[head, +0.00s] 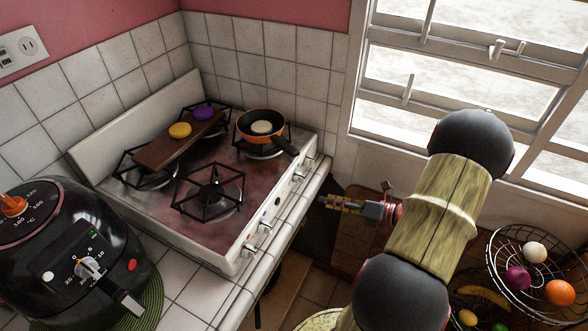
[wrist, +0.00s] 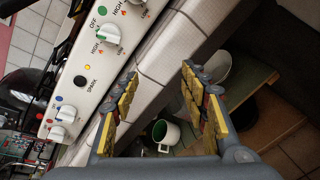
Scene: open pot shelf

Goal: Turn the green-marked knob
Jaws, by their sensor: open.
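The white knob (wrist: 108,35) beside a green dot is on the stove's front panel, at the upper left of the wrist view. OFF, HIGH and LOW are printed around it. In the head view it appears to be the nearer knob (head: 299,177) of the far pair; its colour mark is too small to read there. My gripper (head: 325,203) is right of the stove front, apart from the knob. In the wrist view my gripper (wrist: 160,72) is open and empty, with the knob left of and above its left fingertip.
Other knobs (wrist: 64,115) and a black spark button share the panel. The stove (head: 222,240) bears an orange pan (head: 262,127) and a wooden board (head: 180,145). A black air fryer (head: 75,250) stands left. A wire fruit basket (head: 510,255) is right.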

